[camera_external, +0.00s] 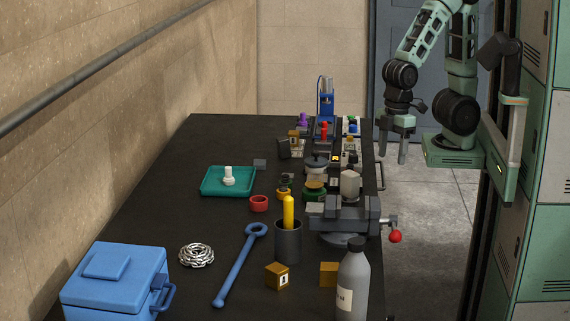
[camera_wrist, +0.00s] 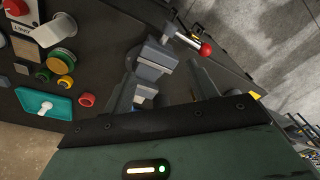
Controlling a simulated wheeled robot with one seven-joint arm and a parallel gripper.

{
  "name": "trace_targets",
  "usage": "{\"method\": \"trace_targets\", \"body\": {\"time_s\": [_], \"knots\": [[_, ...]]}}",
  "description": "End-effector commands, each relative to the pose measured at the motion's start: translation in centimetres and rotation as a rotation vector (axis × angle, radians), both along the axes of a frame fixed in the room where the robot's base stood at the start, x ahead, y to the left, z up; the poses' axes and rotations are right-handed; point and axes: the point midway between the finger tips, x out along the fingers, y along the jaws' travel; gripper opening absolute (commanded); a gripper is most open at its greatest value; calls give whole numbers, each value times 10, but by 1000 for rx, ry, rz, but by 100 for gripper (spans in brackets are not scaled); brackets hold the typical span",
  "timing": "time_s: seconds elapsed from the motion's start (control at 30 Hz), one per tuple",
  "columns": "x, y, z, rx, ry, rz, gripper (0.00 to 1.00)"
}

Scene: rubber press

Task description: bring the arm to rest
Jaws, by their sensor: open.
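My arm (camera_external: 459,60) is at the upper right in the external view, folded above its green base beside the lockers. My gripper (camera_external: 393,153) hangs down from it just past the right edge of the dark workbench (camera_external: 165,180). The two fingers are apart, with nothing seen between them. In the wrist view my gripper (camera_wrist: 165,75) also shows spread fingers. The grey vise (camera_wrist: 155,62) shows beyond and between them, apart from the fingers. The gripper touches nothing that I can see.
The vise (camera_external: 340,218) with its red-knobbed handle stands at the bench's right edge. A grey bottle (camera_external: 353,285), a blue wrench (camera_external: 235,270), a blue box (camera_external: 115,285) and a teal tray (camera_external: 208,190) are on the bench. Green lockers (camera_external: 545,220) stand at right. Floor between is clear.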

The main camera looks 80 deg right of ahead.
Motion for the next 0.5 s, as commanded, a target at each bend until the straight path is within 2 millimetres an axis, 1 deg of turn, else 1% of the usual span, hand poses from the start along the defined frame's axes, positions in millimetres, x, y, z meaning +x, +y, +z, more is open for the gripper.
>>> {"method": "trace_targets", "body": {"time_s": [0.03, 0.1, 0.13, 0.2, 0.4, 0.5], "knots": [[-17, 0, 1, -15, 26, -12, 58], [-30, -2, 2, -30, 53, -28, 58], [-34, -2, 2, -34, 60, -33, 58], [-36, -2, 2, -37, 66, -38, 58], [-35, -2, 2, -37, 65, -38, 58], [-35, -2, -8, -37, 65, -38, 58]]}}
